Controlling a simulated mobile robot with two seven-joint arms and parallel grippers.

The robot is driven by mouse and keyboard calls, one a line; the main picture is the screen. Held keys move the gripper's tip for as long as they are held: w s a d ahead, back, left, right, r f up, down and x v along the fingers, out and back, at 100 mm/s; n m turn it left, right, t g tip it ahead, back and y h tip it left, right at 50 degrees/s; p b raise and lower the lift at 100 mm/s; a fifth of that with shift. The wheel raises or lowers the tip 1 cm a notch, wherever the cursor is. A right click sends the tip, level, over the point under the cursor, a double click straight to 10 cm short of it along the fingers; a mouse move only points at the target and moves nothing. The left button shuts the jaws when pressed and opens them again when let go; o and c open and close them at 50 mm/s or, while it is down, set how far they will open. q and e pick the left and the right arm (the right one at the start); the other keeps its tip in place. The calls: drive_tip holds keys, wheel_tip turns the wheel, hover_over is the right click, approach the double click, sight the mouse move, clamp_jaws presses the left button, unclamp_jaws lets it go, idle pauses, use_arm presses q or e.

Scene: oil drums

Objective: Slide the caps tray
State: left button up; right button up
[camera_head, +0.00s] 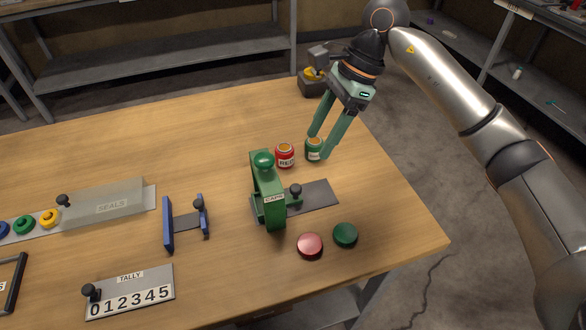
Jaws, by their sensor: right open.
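The caps tray (319,194) is a flat dark grey plate on the table, with a black knob (296,189) near its left end. Its left end meets a green press-like stand (266,180) that bears a "CAPS" label and a round green top. My right gripper (318,147) is open, pointing down behind the tray. Its two green fingers reach down at a small green can (314,152); I cannot tell whether they touch it. A red can (285,157) stands just left of it. My left gripper is not in view.
A red dome (310,245) and a green dome (345,235) lie in front of the tray. A dark box (312,88) stands at the back edge. The table right of the tray is clear.

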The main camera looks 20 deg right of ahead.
sight(294, 187)
drive_tip(key=x, duration=1.2)
drive_tip(key=shift+f+p, duration=0.15)
drive_tip(key=shift+p, duration=0.25)
drive_tip(key=shift+c, duration=0.3)
clamp_jaws()
idle(0.5)
